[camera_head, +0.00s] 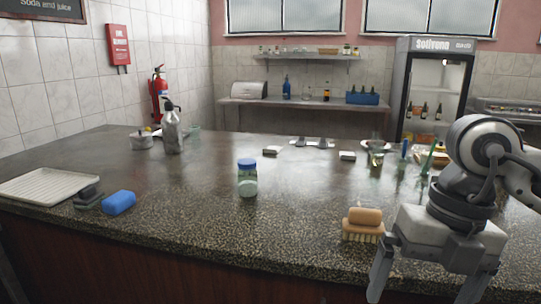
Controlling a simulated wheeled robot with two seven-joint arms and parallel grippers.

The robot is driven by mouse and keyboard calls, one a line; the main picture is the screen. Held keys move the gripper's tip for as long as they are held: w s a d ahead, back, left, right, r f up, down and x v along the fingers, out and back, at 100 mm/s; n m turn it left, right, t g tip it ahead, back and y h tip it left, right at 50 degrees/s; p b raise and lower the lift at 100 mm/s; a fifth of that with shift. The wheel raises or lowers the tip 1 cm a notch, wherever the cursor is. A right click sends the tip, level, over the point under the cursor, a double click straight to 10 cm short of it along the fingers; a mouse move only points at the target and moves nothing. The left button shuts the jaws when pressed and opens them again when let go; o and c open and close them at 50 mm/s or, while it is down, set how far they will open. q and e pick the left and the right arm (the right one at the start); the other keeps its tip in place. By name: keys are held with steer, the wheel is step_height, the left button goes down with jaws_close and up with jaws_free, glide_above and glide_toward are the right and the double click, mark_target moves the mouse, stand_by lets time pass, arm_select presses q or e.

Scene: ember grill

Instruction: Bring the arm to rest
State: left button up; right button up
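My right gripper (424,288) is at the lower right, pointing down in front of the counter's near edge. Its two fingers are spread wide apart, with nothing seen between them. The arm (485,150) comes in from the right edge. A brush (363,227) with an orange-brown top and pale bristles stands on the counter (200,215), just left of and behind the gripper, and looks apart from it. The fingertips are close to the bottom of the picture. My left gripper is not in view.
A blue-lidded jar (248,178) stands mid-counter. A blue sponge (119,202), a dark block (89,197) and a white tray (48,186) lie at the left. A spray bottle (172,132) stands at the back. The counter between jar and brush is clear.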

steer(key=s+a+f+n+g+y, duration=0.3)
steer(key=a+y, duration=0.3)
steer(key=a, duration=0.4)
steer(key=s+a+r+m+g+y, duration=0.1)
steer(key=a+r+m+y, duration=0.15)
steer(key=a+y, duration=0.3)
steer(key=a+r+m+y, duration=0.1)
steer(key=a+r+y, duration=0.25)
steer(key=y, duration=0.35)
steer(key=w+d+f+m+t+h, duration=0.1)
steer(key=w+d+f+m+t, duration=0.2)
steer(key=m+t, duration=0.65)
steer(key=w+d+f+m+t+h, duration=0.1)
steer(key=w+f+m+t, duration=0.2)
steer(key=w+m+t, duration=0.5)
steer(key=s+d+f+m+t+h, duration=0.2)
steer(key=d+f+m+t+h, duration=0.35)
steer(key=f+m+h, duration=0.55)
steer(key=s+d+f+m+g+h, duration=0.1)
steer(key=s+f+g, duration=0.3)
steer(key=f, duration=0.5)
steer(key=s+d+f+m+g+h, duration=0.2)
steer(key=s+d+f+g+h, duration=0.1)
steer(key=s+f, duration=0.4)
step_height(320, 180, down, 3)
steer(key=shift+d+r+g, duration=0.1)
steer(key=shift+d+g, duration=0.3)
steer(key=shift+d, duration=0.1)
